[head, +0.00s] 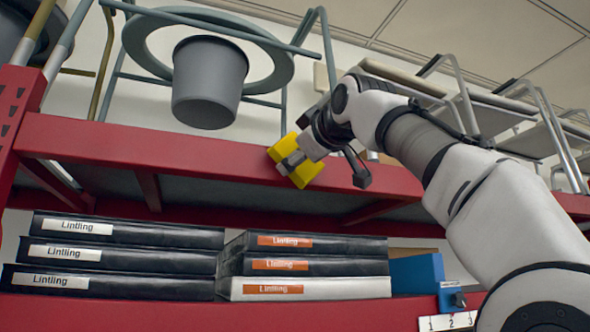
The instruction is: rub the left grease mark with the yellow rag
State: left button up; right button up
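The yellow rag (313,168) is at the front face of the upper red shelf beam (200,148), about the middle of the picture. My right gripper (291,163) reaches in from the right and is shut on the rag. The rag overlaps the beam in the view; I cannot tell for sure whether it touches it. No grease mark shows on the visible parts of the beam; the rag and gripper hide the part behind them. My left gripper is not in view.
Above the beam stand a grey bucket (209,82) in a ring-shaped frame (262,38) and several metal-framed seats (497,103). Below, stacked black boxes (130,233), a white box (330,288) and a blue holder (417,272) fill the lower shelf.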

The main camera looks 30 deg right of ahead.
jog(key=b+v, duration=0.1)
jog(key=v, duration=0.2)
jog(key=shift+a+r, duration=0.1)
jog(key=b+v, duration=0.1)
jog(key=v, duration=0.2)
jog(key=shift+a+r, duration=0.1)
jog(key=shift+w, duration=0.1)
dwell(0.4)
